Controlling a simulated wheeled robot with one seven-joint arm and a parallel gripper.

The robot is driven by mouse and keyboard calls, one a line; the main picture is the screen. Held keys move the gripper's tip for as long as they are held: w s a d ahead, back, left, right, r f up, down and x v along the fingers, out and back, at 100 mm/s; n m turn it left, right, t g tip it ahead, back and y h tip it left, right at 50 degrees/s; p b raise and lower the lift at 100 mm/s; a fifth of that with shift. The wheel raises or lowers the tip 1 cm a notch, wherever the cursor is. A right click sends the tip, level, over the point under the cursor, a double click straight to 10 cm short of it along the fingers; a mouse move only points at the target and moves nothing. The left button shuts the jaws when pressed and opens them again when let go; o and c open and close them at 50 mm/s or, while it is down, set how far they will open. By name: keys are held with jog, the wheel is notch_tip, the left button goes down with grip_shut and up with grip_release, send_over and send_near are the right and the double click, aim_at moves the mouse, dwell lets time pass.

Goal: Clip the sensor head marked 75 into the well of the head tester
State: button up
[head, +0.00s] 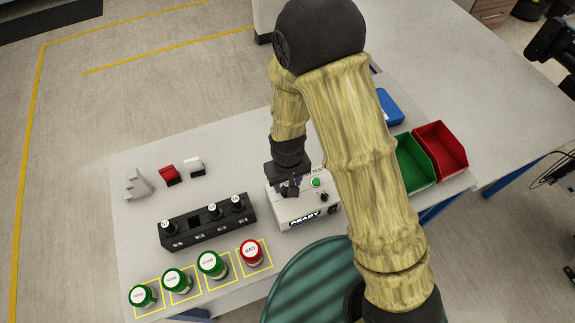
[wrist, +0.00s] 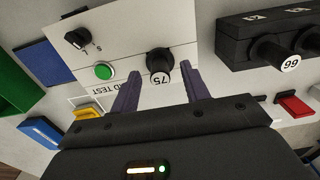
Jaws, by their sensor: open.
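The head tester (head: 296,213) is a white box with a READY display, a green button (head: 316,182) and a black knob (head: 323,196). My gripper (head: 289,190) is low over its left part. In the wrist view, the black sensor head marked 75 (wrist: 157,62) stands on the tester's top face (wrist: 128,52), between the two open fingers of my gripper (wrist: 160,74). Gaps show on both sides of the head. The well around its base is hidden, so I cannot tell how deep it sits. My gripper hides this head in the head view.
A black rack (head: 207,233) left of the tester holds several sensor heads and has an empty slot. Green cups (head: 212,266) and a red cup (head: 251,254) stand in front. Green (head: 412,163) and red (head: 441,150) bins are at right.

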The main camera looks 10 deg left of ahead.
notch_tip(320, 180, up, 17)
jog(key=b, duration=0.2)
dwell(0.5)
dwell(0.3)
jog(key=s+d+f+m+t, duration=0.1)
jog(key=d+m, duration=0.5)
jog(key=d, duration=1.6)
jog(key=shift+s+t, duration=0.2)
jog(key=shift+t, duration=0.6)
